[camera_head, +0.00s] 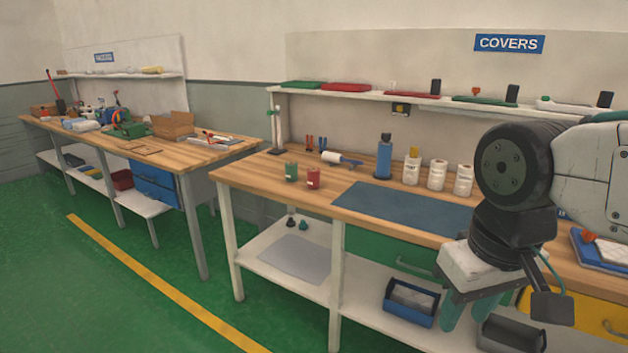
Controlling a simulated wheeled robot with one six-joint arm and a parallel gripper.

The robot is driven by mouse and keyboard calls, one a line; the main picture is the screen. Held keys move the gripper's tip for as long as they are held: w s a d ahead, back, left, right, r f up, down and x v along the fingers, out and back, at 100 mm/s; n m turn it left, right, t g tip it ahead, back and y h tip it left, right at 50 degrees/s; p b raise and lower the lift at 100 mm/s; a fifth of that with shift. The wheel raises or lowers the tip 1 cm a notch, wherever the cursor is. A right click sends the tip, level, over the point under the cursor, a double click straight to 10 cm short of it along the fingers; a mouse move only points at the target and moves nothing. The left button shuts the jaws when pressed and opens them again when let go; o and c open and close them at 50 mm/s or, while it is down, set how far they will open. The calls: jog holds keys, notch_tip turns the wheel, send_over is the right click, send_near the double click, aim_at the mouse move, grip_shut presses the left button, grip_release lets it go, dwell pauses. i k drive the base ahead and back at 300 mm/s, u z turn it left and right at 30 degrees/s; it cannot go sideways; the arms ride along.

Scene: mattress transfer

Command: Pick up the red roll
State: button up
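The red roll (313,179) is a small upright cylinder near the front left of the right workbench's wooden top. A similar green roll (291,172) stands just to its left, slightly apart. My gripper (468,312) hangs at the right, in front of the bench and well away from the red roll. Its two teal fingers point down with a gap between them, and nothing shows in its grip. My arm hides part of the bench's right side.
A blue mat (405,210) lies right of the red roll. A blue bottle (384,158) and several white containers stand behind the mat. An upper shelf (420,101) overhangs the back. The green floor at front left is clear.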

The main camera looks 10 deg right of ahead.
aim_at(313, 174)
jog(key=u, duration=0.95)
jog(key=i, duration=2.3)
jog(key=z, duration=2.9)
